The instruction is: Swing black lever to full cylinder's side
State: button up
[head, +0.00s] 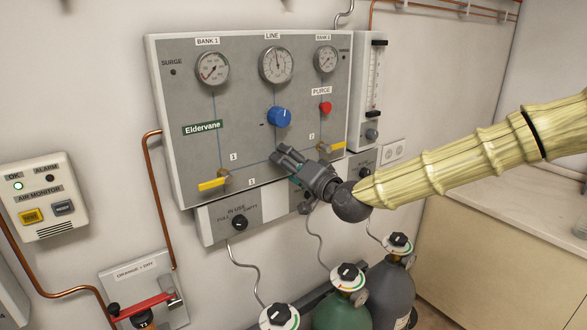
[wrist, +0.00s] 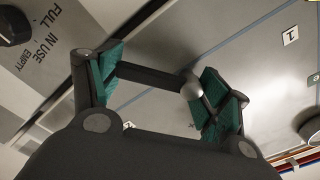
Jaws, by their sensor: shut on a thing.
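The grey gas panel (head: 240,140) hangs on the wall with gauges for Bank 1 (head: 212,68), Line (head: 276,65) and Bank 2 (head: 326,60); their readings are too small to be sure of. My gripper (head: 284,160) is at the panel's lower middle, below the blue knob. In the wrist view the black lever (wrist: 150,76) runs across between my gripper's teal pads (wrist: 160,85), with a silver rounded end (wrist: 192,88) at the right pad. My gripper is shut on it. In the head view the gripper hides the lever, so its side is hard to tell.
Yellow-handled valves (head: 212,184) sit left and right on the panel. Tag plates (head: 232,216) lie below the panel. Green (head: 342,312) and grey (head: 390,290) cylinders stand underneath.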

aim_at(270, 165)
jog(key=m+b, duration=0.1)
jog(key=f+m+b, duration=0.1)
jog(key=b, duration=0.1)
jog(key=shift+s+a+f+m, duration=0.1)
jog(key=shift+s+a+m, duration=0.05)
jog(key=shift+m, duration=0.15)
jog(key=m+b, duration=0.3)
jog(key=a+m+b, duration=0.1)
jog(key=m+b, duration=0.1)
jog(key=shift+s+a+f, duration=0.1)
jog(key=shift+s+f, duration=0.1)
jog(key=shift+s, duration=0.2)
jog(key=m+b, duration=0.3)
jog(key=a+m+b, duration=0.1)
jog(key=shift+s+r+m, duration=0.15)
jog(key=shift+s+m, duration=0.2)
jog(key=shift+m, duration=0.05)
jog(key=shift+s+a+r+m+b, duration=0.15)
jog(key=shift+a+r+m+b, duration=0.1)
jog(key=shift+m+b, duration=0.7)
jog(key=shift+s+a+r+m+b, duration=0.2)
jog(key=shift+m+b, duration=0.5)
jog(key=shift+m, duration=0.35)
jog(key=shift+r, duration=0.1)
jog(key=o, duration=1.4)
